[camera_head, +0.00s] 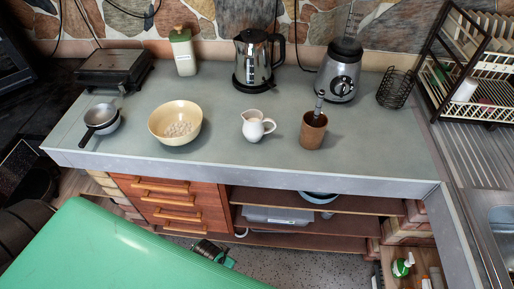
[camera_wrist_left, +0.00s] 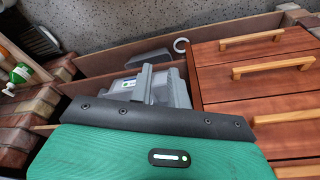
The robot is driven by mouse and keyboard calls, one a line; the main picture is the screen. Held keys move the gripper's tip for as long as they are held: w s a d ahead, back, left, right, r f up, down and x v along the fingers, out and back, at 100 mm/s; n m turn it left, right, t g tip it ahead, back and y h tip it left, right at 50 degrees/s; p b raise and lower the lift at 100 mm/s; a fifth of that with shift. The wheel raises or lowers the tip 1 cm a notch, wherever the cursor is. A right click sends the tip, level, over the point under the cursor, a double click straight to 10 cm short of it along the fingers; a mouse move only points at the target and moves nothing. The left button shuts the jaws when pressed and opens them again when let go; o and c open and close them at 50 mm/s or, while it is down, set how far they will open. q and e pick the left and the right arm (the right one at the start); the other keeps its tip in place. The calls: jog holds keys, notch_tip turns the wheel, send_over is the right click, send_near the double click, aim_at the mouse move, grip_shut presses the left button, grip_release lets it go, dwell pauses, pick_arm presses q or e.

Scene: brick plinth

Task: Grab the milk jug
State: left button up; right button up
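The milk jug (camera_head: 254,128) is a small white pitcher standing upright near the middle of the grey counter in the head view. Its handle points right. It stands between the cream bowl (camera_head: 165,133) and the brown cup (camera_head: 313,132), apart from both. My left gripper (camera_head: 212,252) seems to be the small dark and green part low in front of the counter, below the jug and away from it. Its fingers cannot be made out clearly. The left wrist view faces the drawers and shelf and does not show the jug. My right gripper is out of view.
A kettle (camera_head: 254,60), blender (camera_head: 340,75), canister (camera_head: 184,52) and wire basket (camera_head: 394,90) stand behind. A small pan (camera_head: 101,118) is at left, a dish rack (camera_head: 470,65) at right. The counter's front edge (camera_head: 250,179) overhangs drawers (camera_wrist_left: 265,85) and an open shelf.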

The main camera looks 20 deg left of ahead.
pick_arm(q)
jog(key=w+d+r+n+t+h, duration=0.3)
jog(key=w+d+r+n+t, duration=0.15)
jog(key=r, duration=0.65)
jog(key=w+d+r+n+t+h+p, duration=0.1)
jog(key=w+d+r+n+t+h, duration=0.3)
jog(key=r, duration=0.7)
jog(key=w+d+r+n+t+h, duration=0.2)
jog(key=w+d+r+n, duration=0.35)
jog(key=r, duration=0.55)
jog(key=n+t+y, duration=0.5)
jog(key=n+y, duration=0.6)
jog(key=n, duration=1.3)
send_near(274, 128)
jog(key=w, duration=0.1)
jog(key=w+p, duration=0.1)
jog(key=w, duration=0.1)
jog(key=w+p, duration=0.1)
jog(key=shift+w+a+r, duration=0.15)
jog(key=shift+w+r, duration=0.1)
jog(key=shift+w+a+p, duration=0.1)
jog(key=shift+w+p, duration=0.15)
jog(key=shift+w, duration=1.3)
jog(key=shift+w+a+p, duration=0.15)
jog(key=shift+w+p, duration=0.05)
jog(key=shift+w, duration=1.35)
